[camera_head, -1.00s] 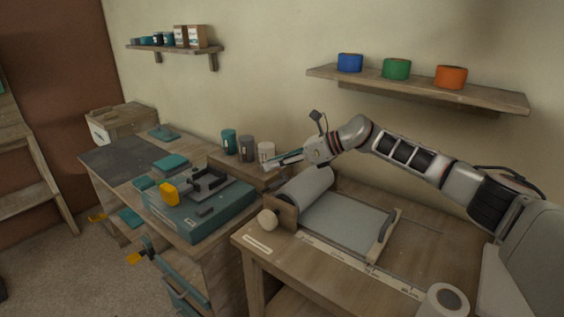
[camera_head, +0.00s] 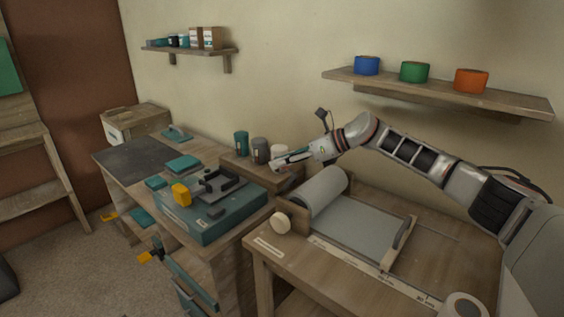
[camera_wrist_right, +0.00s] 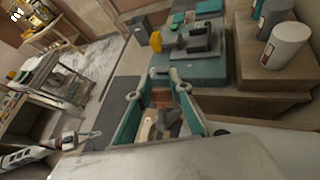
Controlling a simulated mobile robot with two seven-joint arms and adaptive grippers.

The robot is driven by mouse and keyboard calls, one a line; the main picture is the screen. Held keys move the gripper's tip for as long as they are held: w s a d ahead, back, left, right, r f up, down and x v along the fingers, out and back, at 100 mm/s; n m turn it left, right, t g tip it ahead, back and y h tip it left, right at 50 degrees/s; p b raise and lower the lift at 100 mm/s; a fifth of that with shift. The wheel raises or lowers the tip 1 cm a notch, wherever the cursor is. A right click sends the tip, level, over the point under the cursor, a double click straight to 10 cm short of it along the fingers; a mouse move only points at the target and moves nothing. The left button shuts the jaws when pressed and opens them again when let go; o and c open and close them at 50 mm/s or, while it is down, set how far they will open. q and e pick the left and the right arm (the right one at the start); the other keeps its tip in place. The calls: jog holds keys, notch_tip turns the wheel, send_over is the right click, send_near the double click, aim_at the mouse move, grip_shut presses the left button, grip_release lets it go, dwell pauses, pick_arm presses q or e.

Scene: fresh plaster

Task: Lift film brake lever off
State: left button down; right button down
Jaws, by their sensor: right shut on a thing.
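My right gripper (camera_head: 277,163) is at the far left of the film stand, above and behind the grey film roll (camera_head: 321,192). In the right wrist view its teal fingers (camera_wrist_right: 158,112) close around a small area with a brown piece (camera_wrist_right: 161,97) and a cream, lever-like piece (camera_wrist_right: 147,127). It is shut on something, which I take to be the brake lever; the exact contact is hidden. A round cream knob (camera_head: 281,222) sits on the stand's near end. What looks like my left gripper (camera_wrist_right: 82,137) shows small in the wrist view, its jaws unclear.
A teal case (camera_head: 222,214) with a yellow part (camera_head: 181,195) stands on the left bench. Several canisters (camera_head: 261,150) stand close behind my right gripper. A shelf (camera_head: 437,93) with coloured rolls hangs above the arm. The table's right part (camera_head: 445,245) is mostly clear.

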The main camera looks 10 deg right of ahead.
jog(key=c, duration=1.8)
grip_release()
jog(key=shift+f, duration=0.55)
jog(key=shift+w, duration=0.2)
jog(key=shift+s+r, duration=0.15)
jog(key=shift+r, duration=0.15)
jog(key=v, duration=1.2)
jog(key=shift+f, duration=0.15)
jog(key=shift+f, duration=0.1)
